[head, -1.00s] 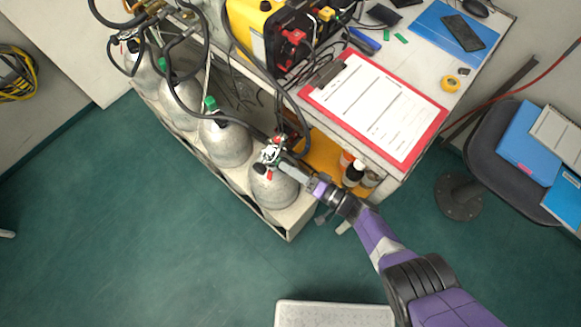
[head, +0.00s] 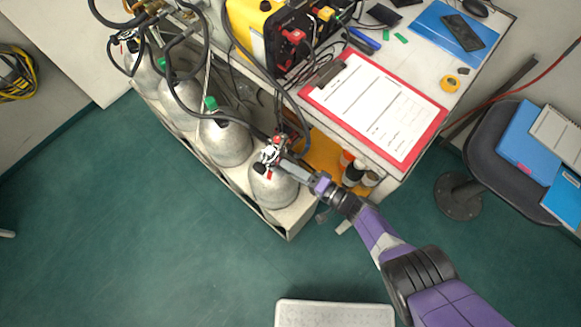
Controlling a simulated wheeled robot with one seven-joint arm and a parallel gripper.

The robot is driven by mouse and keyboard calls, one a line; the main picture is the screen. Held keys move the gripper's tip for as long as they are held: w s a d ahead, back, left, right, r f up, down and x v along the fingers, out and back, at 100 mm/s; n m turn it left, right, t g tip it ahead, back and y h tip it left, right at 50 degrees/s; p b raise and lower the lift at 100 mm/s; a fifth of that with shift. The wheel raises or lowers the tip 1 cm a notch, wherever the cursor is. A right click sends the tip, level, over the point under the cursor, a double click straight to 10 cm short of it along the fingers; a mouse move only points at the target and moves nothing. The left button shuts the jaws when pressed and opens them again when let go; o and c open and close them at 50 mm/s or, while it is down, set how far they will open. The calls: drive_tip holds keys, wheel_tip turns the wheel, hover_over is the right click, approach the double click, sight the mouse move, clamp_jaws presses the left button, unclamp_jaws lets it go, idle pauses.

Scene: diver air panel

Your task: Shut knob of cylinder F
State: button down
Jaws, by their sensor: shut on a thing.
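Several grey cylinders stand in a row in a rack. The nearest cylinder (head: 272,187), at the right end, has a valve (head: 270,154) with red and dark parts on its top. I cannot read a letter on any cylinder, so I cannot tell which is F. My gripper (head: 282,163) reaches in from the right and is shut on the valve knob at this nearest cylinder's top. The knob is mostly hidden by the fingers. Another cylinder (head: 224,143) to its left has a green knob (head: 210,103).
Black hoses (head: 180,95) loop over the cylinders. A table edge with a red clipboard (head: 374,108) and a yellow case (head: 255,28) lies above. Bottles (head: 354,172) stand on a shelf right of my gripper. A stool (head: 470,165) is at right. Floor at left is clear.

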drive_tip(key=c, duration=0.9)
unclamp_jaws()
drive_tip(key=p+v, duration=0.2)
drive_tip(key=v, duration=0.5)
drive_tip(key=shift+s+d, duration=0.2)
drive_tip(key=shift+d, duration=0.1)
drive_tip(key=shift+a, duration=0.1)
